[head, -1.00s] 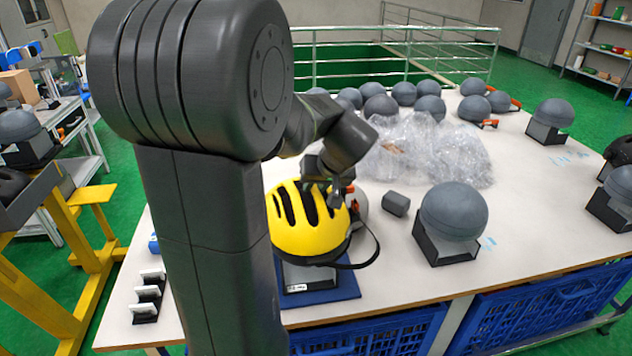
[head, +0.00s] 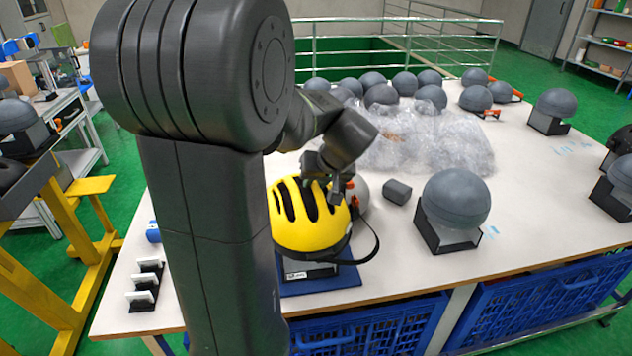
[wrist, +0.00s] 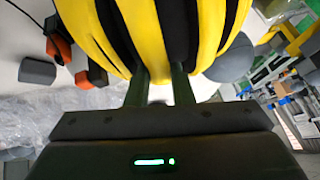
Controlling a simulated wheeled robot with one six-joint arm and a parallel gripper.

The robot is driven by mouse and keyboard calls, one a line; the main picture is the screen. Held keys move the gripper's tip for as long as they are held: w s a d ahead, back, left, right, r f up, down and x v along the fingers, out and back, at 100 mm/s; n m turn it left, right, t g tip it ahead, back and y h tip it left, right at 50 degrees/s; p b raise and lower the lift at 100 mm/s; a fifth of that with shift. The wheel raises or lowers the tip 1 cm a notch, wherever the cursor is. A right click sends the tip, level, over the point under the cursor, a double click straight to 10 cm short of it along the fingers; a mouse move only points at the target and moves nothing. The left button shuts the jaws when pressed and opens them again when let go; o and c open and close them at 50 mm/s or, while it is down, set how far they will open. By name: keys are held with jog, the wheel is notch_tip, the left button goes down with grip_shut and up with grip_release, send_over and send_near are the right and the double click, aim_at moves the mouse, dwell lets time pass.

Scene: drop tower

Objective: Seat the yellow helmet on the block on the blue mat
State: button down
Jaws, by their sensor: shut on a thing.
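The yellow helmet (head: 300,228) with dark vents is over the block (head: 318,270) on the blue mat (head: 335,284). It hides the block's upper part; only a low strip with a white label shows. I cannot tell whether the helmet rests fully on the block. A black strap loops out to the right. My gripper (head: 335,196) is at the helmet's top right, shut on its shell. In the wrist view the two fingers of my gripper (wrist: 160,80) grip between the yellow ribs of the helmet (wrist: 207,35).
A grey headform (head: 455,198) in a dark cradle stands to the right, with a small grey piece (head: 397,191) nearer the helmet. Clear plastic wrap (head: 430,145) and several headforms fill the table's back. White-topped holders (head: 143,290) stand at the left front edge.

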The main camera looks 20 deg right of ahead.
jog(key=shift+f+b, duration=0.5)
jog(key=shift+b, duration=0.1)
dwell(0.3)
jog(key=c, duration=1.2)
grip_release()
jog(key=c, duration=0.3)
jog(key=shift+c, duration=0.2)
jog(key=shift+r, duration=0.2)
jog(key=shift+r+p, duration=0.7)
jog(key=shift+r, duration=0.2)
jog(key=shift+r, duration=0.15)
jog(key=shift+r+p, duration=1.55)
jog(key=shift+r, duration=0.8)
